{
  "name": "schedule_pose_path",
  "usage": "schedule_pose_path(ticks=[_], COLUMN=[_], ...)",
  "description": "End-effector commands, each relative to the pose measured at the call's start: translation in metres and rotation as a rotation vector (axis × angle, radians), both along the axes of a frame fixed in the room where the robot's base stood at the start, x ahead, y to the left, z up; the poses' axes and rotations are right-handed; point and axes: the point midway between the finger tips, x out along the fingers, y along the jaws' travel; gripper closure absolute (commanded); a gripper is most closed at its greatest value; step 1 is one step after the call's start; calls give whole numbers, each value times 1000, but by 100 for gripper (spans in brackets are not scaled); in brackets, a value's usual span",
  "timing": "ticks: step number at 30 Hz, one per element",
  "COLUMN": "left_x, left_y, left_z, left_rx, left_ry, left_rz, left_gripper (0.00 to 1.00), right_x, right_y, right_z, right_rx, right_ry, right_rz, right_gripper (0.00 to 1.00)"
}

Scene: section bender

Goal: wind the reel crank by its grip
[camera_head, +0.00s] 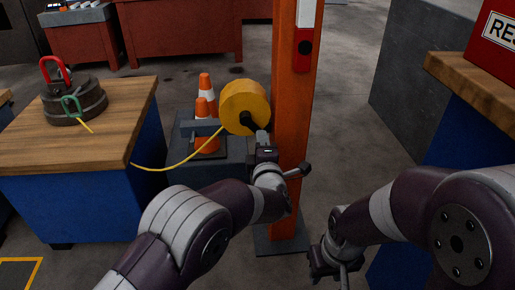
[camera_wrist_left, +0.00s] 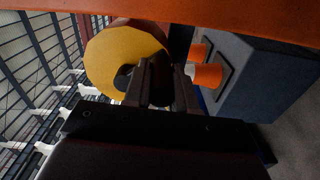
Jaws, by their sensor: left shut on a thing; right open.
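The yellow reel (camera_head: 245,102) sits beside the orange post, with a dark hub and crank (camera_head: 248,122) on its near face. My left gripper (camera_head: 263,140) is in front of the reel, shut on the crank grip, which its fingers mostly hide. In the left wrist view the reel's yellow face (camera_wrist_left: 105,62) is just beyond the fingers (camera_wrist_left: 155,78). A yellow line (camera_head: 165,168) sags from the reel to a green hook (camera_head: 70,106) at the dark weight (camera_head: 75,103) on the left bench. My right gripper (camera_head: 337,265) is open, low and right of the post.
The orange post (camera_head: 293,110) rises close to my left gripper. Traffic cones (camera_head: 206,100) stand on and behind a grey box (camera_head: 236,160) left of the post. A wooden-topped bench (camera_head: 125,105) is at the left; another (camera_head: 475,85) is at the right.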

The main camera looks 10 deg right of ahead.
Motion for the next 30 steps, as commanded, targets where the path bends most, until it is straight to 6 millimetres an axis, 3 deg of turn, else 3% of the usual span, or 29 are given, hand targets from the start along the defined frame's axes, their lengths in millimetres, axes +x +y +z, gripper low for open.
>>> schedule_pose_path(ticks=[9, 25, 26, 27, 28, 30], left_x=[0, 0, 0, 0, 0, 0], left_y=[-5, -6, -6, -6, -6, -6], left_z=[3, 5, 5, 5, 5, 5], left_rx=[-108, -129, -129, -129, -129, -129], left_ry=[1, 1, 1, 1, 1, 1], left_rz=[-1, -1, -1, -1, -1, -1], left_gripper=[100, 100, 68, 55, 49, 49], right_x=[0, 0, 0, 0, 0, 0], right_y=[0, 0, 0, 0, 0, 0], right_z=[-6, -6, -6, -6, -6, -6], right_rx=[0, 0, 0, 0, 0, 0], right_ry=[0, 0, 0, 0, 0, 0], right_rz=[0, 0, 0, 0, 0, 0], right_gripper=[57, 57, 57, 57, 57, 57])
